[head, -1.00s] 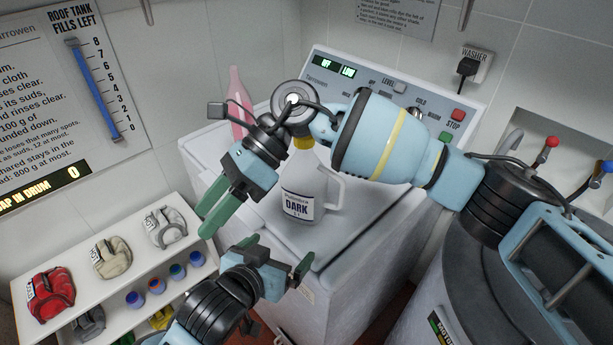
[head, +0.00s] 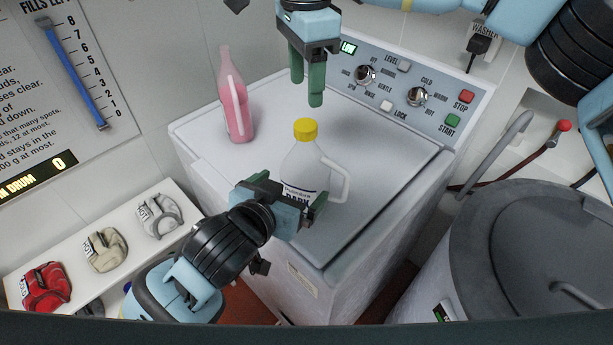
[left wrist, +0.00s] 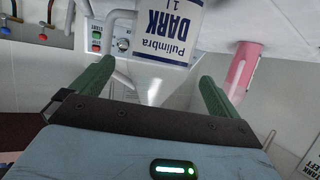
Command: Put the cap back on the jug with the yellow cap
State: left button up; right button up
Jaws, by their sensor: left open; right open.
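The white jug (head: 303,166) with a dark-lettered label stands upright on top of the washer. The yellow cap (head: 305,130) sits on its neck; I cannot tell whether it is screwed down. My left gripper (head: 291,194) is open at the front of the jug, hiding part of its label. In the left wrist view, upside down, the jug (left wrist: 166,52) shows ahead between the two spread green fingers (left wrist: 154,92); I cannot tell whether they touch it. My right gripper (head: 307,98) is open and empty, fingers pointing down, above and behind the cap in the picture.
A pink bottle (head: 235,108) stands on the washer (head: 375,180) left of the jug. The control panel (head: 410,95) is behind. A shelf (head: 125,275) with cloth bundles is at lower left, a grey drum (head: 500,240) at right. The washer top right of the jug is clear.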

aim_at(305, 124)
pick_arm(q)
jog(key=shift+x, duration=3.95)
jog(key=shift+c, duration=0.3)
jog(key=c, duration=1.6)
pick_arm(e)
jog(key=shift+n, duration=0.3)
pick_arm(q)
jog(key=shift+c, duration=0.3)
pick_arm(e)
jog(key=n, duration=0.6)
jog(key=shift+a+n, duration=0.1)
jog(key=shift+n, duration=0.3)
pick_arm(q)
jog(key=shift+r, duration=0.1)
pick_arm(e)
jog(key=n, duration=0.6)
jog(key=shift+f, duration=4)
